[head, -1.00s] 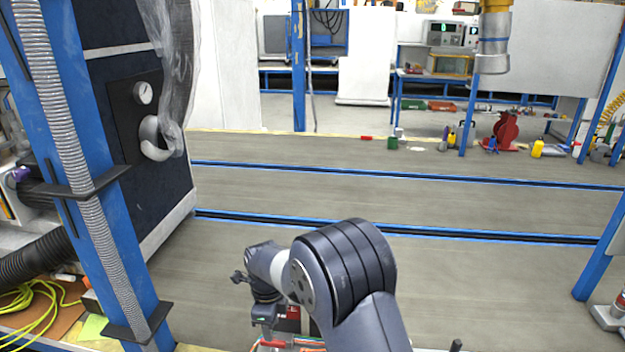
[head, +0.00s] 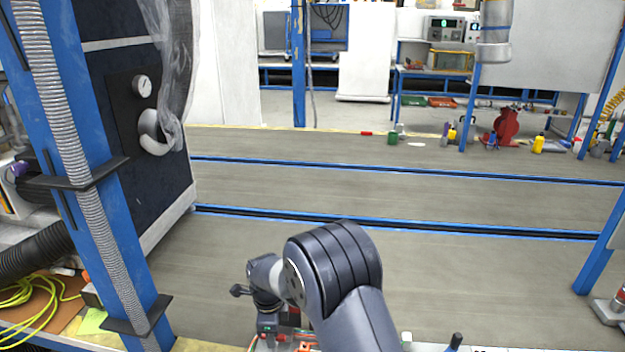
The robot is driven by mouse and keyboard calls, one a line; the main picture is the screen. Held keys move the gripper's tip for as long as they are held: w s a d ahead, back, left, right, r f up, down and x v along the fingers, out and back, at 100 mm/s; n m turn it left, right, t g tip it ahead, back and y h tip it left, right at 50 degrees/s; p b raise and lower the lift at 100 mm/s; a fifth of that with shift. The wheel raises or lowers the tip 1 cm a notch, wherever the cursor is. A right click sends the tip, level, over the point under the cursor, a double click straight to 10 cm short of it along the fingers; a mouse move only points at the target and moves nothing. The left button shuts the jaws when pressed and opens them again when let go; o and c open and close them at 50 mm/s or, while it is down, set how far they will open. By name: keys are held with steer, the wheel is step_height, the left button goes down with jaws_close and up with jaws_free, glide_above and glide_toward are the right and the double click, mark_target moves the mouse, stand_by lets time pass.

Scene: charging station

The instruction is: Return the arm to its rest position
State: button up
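My arm is folded low at the bottom centre of the head view, with its large dark elbow up and its forearm reaching away to the left. The wrist end with my gripper (head: 267,318) hangs at the lower left of the elbow, over the front of my own body. The fingers are small and partly hidden there, so I cannot tell whether they are open or shut. I see no object clearly held.
A blue post (head: 110,230) with a grey corrugated hose stands close on the left, before a dark cabinet (head: 130,130) with a gauge. A yellow cable (head: 35,300) lies at lower left. Another blue post (head: 603,255) stands at right. The grey floor (head: 450,275) ahead is clear.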

steer(key=n+b, duration=0.1)
steer(key=n, duration=0.3)
steer(key=shift+f+n, duration=0.1)
steer(key=shift+n, duration=0.3)
steer(key=shift+n+b, duration=0.35)
steer(key=shift+n, duration=1.45)
